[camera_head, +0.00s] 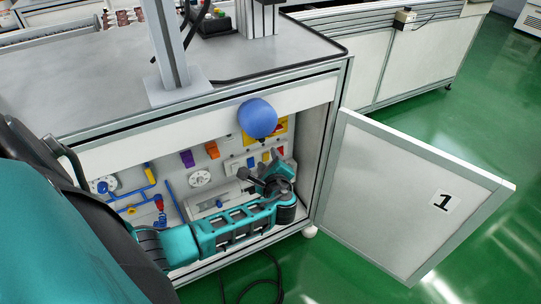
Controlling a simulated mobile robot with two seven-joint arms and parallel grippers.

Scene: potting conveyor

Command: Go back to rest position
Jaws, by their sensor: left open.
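My left arm, teal and black, comes in from the left and reaches across the front of an open cabinet (120,150). My left gripper (256,181) is at the right part of the opening, in front of the panel inside. Its dark fingers are spread and nothing shows between them. The gripper is small in the view, and whether it touches the panel cannot be told. My right gripper is not in view.
The cabinet door (395,205), marked 1, stands open to the right. A blue rounded thing (257,118) shows at the cabinet's upper front. The panel holds coloured valves and gauges. A black cable (262,285) lies on the green floor (440,130), which is clear at right.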

